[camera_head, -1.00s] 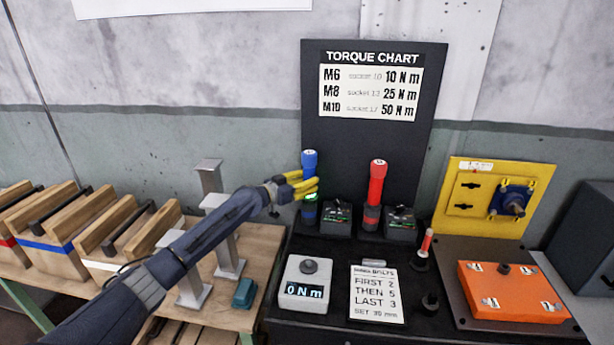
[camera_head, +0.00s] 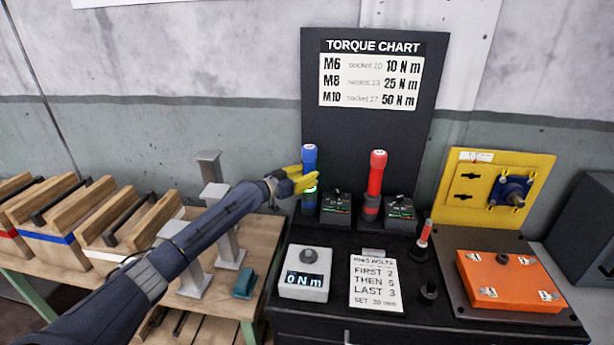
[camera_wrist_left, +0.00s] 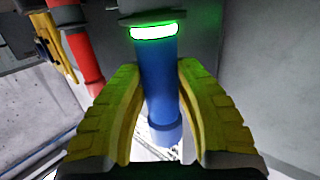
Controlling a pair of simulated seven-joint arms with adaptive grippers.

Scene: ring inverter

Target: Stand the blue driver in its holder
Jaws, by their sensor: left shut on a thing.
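The blue driver (camera_head: 309,160) stands upright at the left end of the black bench, in front of the torque chart board. My left gripper (camera_head: 304,180) has its yellow fingers shut on it at mid-height. In the left wrist view, the fingers (camera_wrist_left: 160,75) lie on both sides of the blue shaft (camera_wrist_left: 158,85). A green glowing ring (camera_wrist_left: 154,32) shows on the driver, close to a dark holder part (camera_wrist_left: 152,14). In the head view the fingers partly hide the lower driver, and I cannot tell how fully it is seated. My right gripper is not in view.
A red driver (camera_head: 376,172) stands in its place to the right. A torque readout (camera_head: 304,281) and bolt-order card (camera_head: 375,283) lie in front. An orange box (camera_head: 510,282) is at right.

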